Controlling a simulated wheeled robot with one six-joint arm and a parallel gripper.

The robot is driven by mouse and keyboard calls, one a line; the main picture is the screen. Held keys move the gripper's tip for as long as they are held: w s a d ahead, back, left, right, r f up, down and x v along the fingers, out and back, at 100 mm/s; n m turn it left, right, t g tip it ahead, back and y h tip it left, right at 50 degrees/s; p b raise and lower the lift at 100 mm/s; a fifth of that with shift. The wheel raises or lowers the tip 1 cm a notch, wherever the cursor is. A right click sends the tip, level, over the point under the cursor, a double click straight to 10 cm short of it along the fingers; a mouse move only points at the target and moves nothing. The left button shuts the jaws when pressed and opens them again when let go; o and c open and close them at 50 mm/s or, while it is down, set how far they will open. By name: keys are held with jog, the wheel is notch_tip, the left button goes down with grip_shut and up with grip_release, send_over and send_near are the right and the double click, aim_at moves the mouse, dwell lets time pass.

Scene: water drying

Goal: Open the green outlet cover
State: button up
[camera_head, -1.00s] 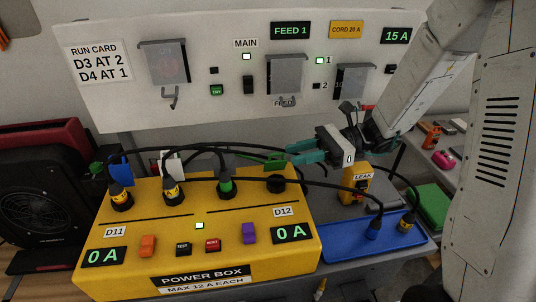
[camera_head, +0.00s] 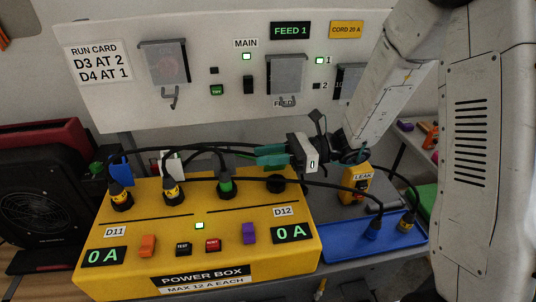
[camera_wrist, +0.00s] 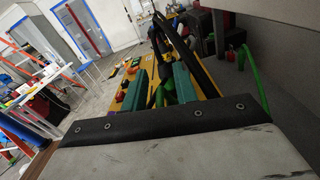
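My gripper (camera_head: 272,155) has teal fingers and is over the back right of the yellow power box (camera_head: 245,262), behind the black round outlet (camera_head: 275,184). The green outlet cover is mostly hidden behind the fingers in the head view. In the wrist view my gripper (camera_wrist: 160,88) shows its two fingers apart, with a green piece (camera_wrist: 169,92) that looks like the cover between them. I cannot tell whether the fingers touch it.
A blue flap (camera_head: 121,168) and a white flap (camera_head: 172,163) stand at the box's back. Black cables arch over the box from plugs, including a green one (camera_head: 225,186). A blue tray (camera_head: 345,242) and a yellow leak meter (camera_head: 355,185) lie to the right.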

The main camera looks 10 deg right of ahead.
grip_shut()
